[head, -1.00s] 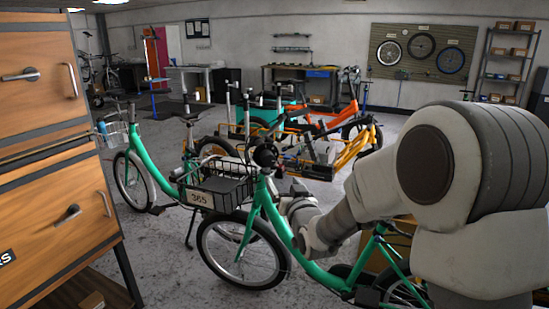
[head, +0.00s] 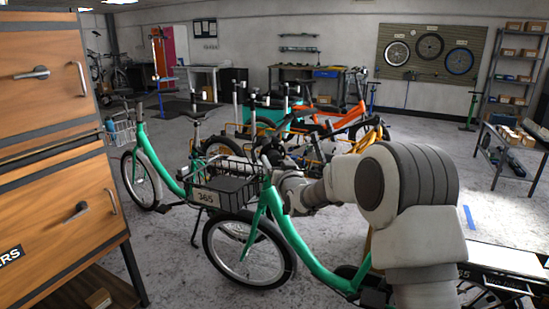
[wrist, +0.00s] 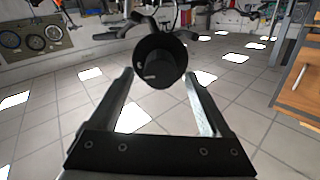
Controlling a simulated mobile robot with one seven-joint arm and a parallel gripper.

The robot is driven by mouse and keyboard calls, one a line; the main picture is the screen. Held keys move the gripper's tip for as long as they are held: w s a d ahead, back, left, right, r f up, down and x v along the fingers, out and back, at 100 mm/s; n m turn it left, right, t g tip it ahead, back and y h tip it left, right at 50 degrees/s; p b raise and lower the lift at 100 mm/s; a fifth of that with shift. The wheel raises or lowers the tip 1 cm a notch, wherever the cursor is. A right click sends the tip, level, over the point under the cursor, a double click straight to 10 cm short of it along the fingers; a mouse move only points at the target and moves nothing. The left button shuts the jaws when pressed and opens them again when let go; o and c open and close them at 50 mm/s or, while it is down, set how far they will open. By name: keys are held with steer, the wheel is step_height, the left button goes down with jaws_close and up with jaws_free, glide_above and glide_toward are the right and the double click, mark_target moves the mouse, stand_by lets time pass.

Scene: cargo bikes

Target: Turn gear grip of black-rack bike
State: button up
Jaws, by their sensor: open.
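The black-rack bike (head: 290,235) has a green frame and a black front rack (head: 222,190) with a "365" plate. Its handlebar end is at my wrist, mostly hidden by my arm in the head view. In the wrist view a round black grip (wrist: 158,62) points end-on at the camera, with bars and levers behind it. My gripper (wrist: 160,76) is open, one finger on each side of the grip. A gap shows on each side, so the fingers look apart from it. I cannot tell how far along the grip the fingertips reach.
Another green bike (head: 150,175) with a silver basket stands to the left. A wooden drawer cabinet (head: 60,190) is at the near left. Orange and other bikes (head: 340,122) stand behind. A table (head: 515,150) is at right; open floor lies before it.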

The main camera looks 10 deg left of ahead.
mark_target(276, 160)
steer(key=shift+x, duration=2.05)
jaws_close()
steer(key=shift+f+n+b, duration=0.1)
steer(key=shift+n+b, duration=0.2)
steer(key=shift+b, duration=0.25)
steer(key=n+b, duration=0.2)
steer(key=b, duration=0.1)
steer(key=shift+a+f+n, duration=0.1)
steer(key=shift+f+n, duration=0.05)
steer(key=shift+n, duration=0.25)
steer(key=n+b, duration=0.3)
steer(key=shift+r+n+b, duration=0.2)
steer(key=shift+n+b, duration=0.7)
steer(key=shift+n, duration=0.2)
